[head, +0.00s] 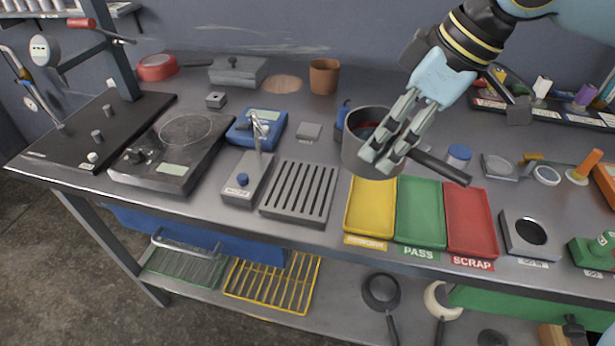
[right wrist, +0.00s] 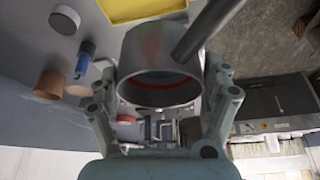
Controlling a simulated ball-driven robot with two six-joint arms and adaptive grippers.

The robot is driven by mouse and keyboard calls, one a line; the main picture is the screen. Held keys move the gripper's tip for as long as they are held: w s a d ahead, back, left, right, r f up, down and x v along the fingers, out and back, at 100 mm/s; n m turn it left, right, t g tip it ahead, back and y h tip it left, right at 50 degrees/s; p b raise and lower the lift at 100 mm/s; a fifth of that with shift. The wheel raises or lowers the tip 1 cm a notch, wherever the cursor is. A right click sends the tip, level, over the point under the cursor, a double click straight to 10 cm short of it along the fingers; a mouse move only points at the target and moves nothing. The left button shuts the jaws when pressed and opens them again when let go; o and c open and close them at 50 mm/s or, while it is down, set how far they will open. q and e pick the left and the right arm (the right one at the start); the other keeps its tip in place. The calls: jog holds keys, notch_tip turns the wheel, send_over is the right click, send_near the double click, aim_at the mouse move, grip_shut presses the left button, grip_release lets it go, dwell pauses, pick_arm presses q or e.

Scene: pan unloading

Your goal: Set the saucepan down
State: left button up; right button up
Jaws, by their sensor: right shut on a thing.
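The grey saucepan (head: 352,155) is in the grip of my right gripper (head: 380,160), at the back edge of the yellow tray in the head view. Its dark handle (head: 445,168) points right and towards the front, over the green and red trays. Something red shows inside the pan. In the right wrist view the pan (right wrist: 140,50) sits between the two fingers of the right gripper (right wrist: 160,100). The pan looks raised above the bench, but its underside is hidden. My left gripper is in neither view.
Yellow (head: 350,222), green PASS (head: 418,238) and red SCRAP (head: 488,250) trays line the front edge. Left of them are a slotted grey rack (head: 322,216), a small tap unit (head: 240,193) and a hotplate with a bare round ring (head: 190,182). A brown cup (head: 324,76) stands behind.

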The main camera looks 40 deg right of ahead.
jog(key=shift+w+a+f, duration=0.25)
jog(key=shift+w+f, duration=0.05)
jog(key=shift+w, duration=0.1)
jog(key=shift+w+a+f+b, duration=0.3)
jog(key=shift+w+a+f, duration=0.55)
jog(key=shift+w+f, duration=0.8)
jog(key=shift+w+a+f+b, duration=0.35)
jog(key=shift+w+a+f, duration=0.55)
jog(key=shift+w+f, duration=0.7)
jog(key=shift+w+a+f+b, duration=0.3)
jog(key=shift+w+a+f, duration=0.55)
jog(key=shift+w+f, duration=0.8)
jog(key=shift+s+f, duration=0.3)
jog(key=o, duration=1.3)
jog(key=shift+o, duration=0.2)
jog(key=v, duration=1.2)
jog(key=shift+p, duration=0.4)
jog(key=shift+s, duration=0.15)
